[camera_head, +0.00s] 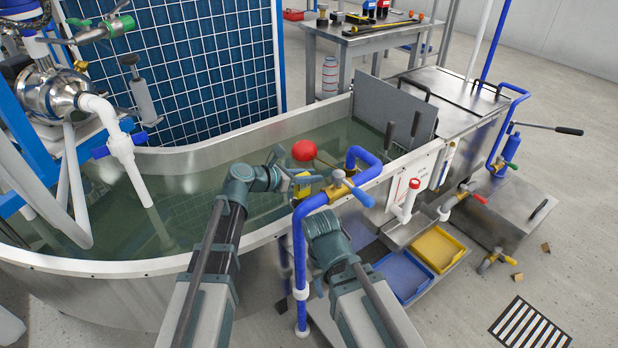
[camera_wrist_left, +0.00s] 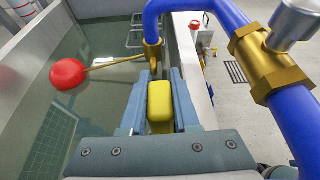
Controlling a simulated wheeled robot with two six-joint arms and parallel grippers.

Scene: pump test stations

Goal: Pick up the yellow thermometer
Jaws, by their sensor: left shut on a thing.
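The yellow thermometer (camera_wrist_left: 160,104) sits between the two fingers of my left gripper (camera_wrist_left: 155,100) in the left wrist view, with a finger against each side. In the head view, my left gripper (camera_head: 298,182) is at the tank's near right rim, and a small part of the yellow thermometer (camera_head: 302,187) shows there. The gripper is shut on it. The lower part of the thermometer is hidden. My right arm's wrist (camera_head: 326,238) is beside the blue pipe, and its fingertips cannot be made out.
A blue pipe with a brass valve (camera_head: 340,187) stands close right of my left gripper. A red float ball (camera_head: 304,150) on a brass rod hangs over the water tank (camera_head: 150,268). Blue (camera_head: 402,275) and yellow (camera_head: 438,249) trays lie low at right. Open floor is further right.

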